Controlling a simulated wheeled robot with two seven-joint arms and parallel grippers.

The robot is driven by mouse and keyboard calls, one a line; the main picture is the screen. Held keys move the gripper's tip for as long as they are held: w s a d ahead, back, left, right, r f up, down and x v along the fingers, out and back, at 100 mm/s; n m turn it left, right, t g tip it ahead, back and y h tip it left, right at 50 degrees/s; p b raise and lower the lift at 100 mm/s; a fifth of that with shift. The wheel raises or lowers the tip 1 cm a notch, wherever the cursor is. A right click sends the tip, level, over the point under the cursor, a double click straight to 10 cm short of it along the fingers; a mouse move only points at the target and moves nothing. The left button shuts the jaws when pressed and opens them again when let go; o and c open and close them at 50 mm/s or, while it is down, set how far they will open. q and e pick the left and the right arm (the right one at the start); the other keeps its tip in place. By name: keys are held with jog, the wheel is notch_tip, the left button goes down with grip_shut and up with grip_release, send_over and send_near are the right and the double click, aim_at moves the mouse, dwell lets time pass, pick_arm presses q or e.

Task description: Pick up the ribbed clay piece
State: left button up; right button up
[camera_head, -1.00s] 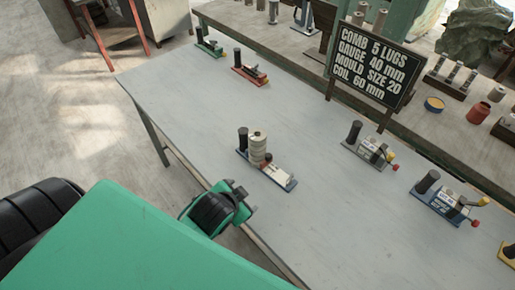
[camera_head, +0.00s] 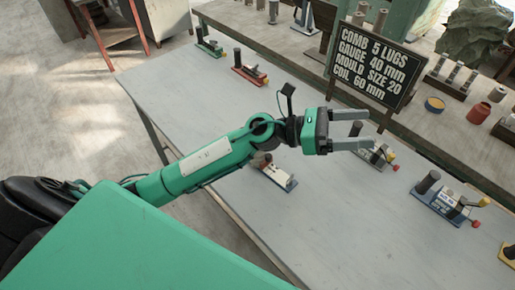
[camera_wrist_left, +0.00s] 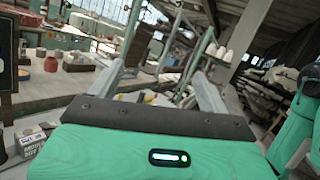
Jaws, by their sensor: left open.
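My left gripper (camera_head: 368,129) is open and empty, its two fingers pointing right above the grey table (camera_head: 330,220). The open fingers also show in the left wrist view (camera_wrist_left: 158,68), with nothing between them. My left forearm crosses over the blue-based tool (camera_head: 278,178) in the middle of the table. The fingers are to the right of that tool and partly cover a grey tool (camera_head: 375,155). My right gripper is not in view.
A blue tool (camera_head: 445,203) stands at the right, and red (camera_head: 250,70) and green (camera_head: 208,44) tools stand at the far left. A black sign (camera_head: 372,62) stands behind my gripper, before the back bench.

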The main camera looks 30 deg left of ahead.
pick_arm(q)
jog(key=w+a+f+m+g+y, duration=0.2)
jog(key=a+f+m+g+y, duration=0.4)
jog(key=f+m+y, duration=0.6)
jog(key=w+a+m+y, duration=0.2)
jog(key=w+a+y, duration=0.15)
jog(key=a, duration=0.65)
jog(key=w+a+m+y, duration=0.1)
jog(key=w+a+y, duration=0.1)
jog(key=a+y, duration=0.5)
jog(key=f+p, duration=0.1)
jog(key=f, duration=0.1)
jog(key=a+f+h, duration=0.1)
jog(key=f, duration=0.2)
jog(key=a+f+h+p, duration=0.1)
jog(key=f, duration=0.1)
jog(key=shift+s+a+f+p, duration=0.1)
jog(key=shift+f+p, duration=0.05)
jog(key=shift+p, duration=0.15)
jog(key=f+p, duration=0.2)
jog(key=f, duration=0.2)
jog(key=shift+s+a+f+p, duration=0.15)
jog(key=shift+s+f+p, duration=0.05)
jog(key=shift+s+p, duration=0.2)
jog(key=shift+w+f, duration=0.15)
jog(key=shift+f, duration=0.25)
jog(key=shift+c, duration=0.2)
